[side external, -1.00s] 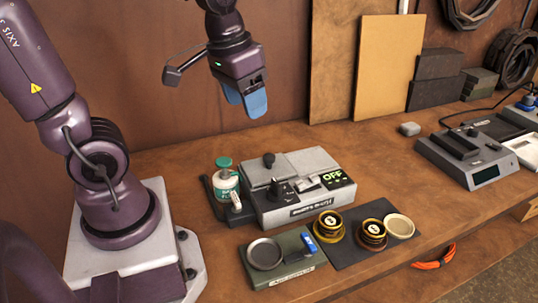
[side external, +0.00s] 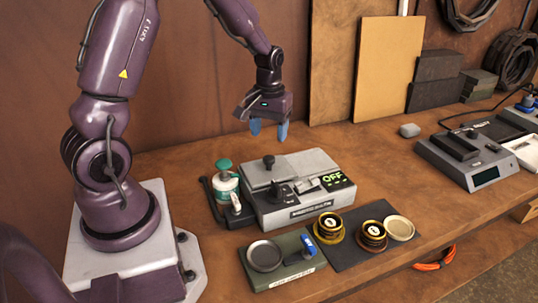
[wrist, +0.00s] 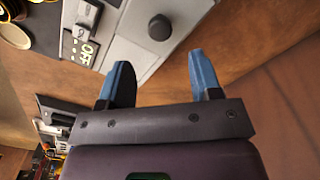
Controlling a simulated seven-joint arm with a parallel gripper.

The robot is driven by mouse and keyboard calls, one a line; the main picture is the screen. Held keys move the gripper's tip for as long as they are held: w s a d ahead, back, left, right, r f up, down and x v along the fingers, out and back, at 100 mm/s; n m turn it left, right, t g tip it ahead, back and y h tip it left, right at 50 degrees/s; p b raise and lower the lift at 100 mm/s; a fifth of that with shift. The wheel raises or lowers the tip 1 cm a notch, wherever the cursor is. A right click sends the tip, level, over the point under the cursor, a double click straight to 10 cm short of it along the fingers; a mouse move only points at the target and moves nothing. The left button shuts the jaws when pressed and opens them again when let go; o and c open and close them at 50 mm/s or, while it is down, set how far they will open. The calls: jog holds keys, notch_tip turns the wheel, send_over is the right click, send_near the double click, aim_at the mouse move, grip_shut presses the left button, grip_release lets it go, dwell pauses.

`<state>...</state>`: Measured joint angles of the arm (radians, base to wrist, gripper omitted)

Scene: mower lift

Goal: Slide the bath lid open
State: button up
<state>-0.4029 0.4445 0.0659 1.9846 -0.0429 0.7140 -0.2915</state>
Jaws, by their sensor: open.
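The grey bath machine (side external: 300,204) stands on the bench, with a flat grey lid (side external: 290,167) on its top. A dark round knob (side external: 268,161) stands up from the lid; the knob also shows in the wrist view (wrist: 159,27). The machine's display (side external: 333,179) reads OFF. My gripper (side external: 269,132) is above the back of the machine, its blue fingers pointing down. In the wrist view my gripper (wrist: 160,80) is open and empty. The knob lies beyond the fingertips there, apart from them.
A bottle with a green cap (side external: 226,180) stands left of the machine. In front are a small tray unit (side external: 284,279) with a round dish and brass-coloured round parts (side external: 329,226) on a dark mat. Another grey device (side external: 470,155) is at the right. Bench behind the machine is clear.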

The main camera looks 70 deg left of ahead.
aim_at(269, 157)
notch_tip(269, 157, down, 7)
jog(key=shift+f, duration=0.2)
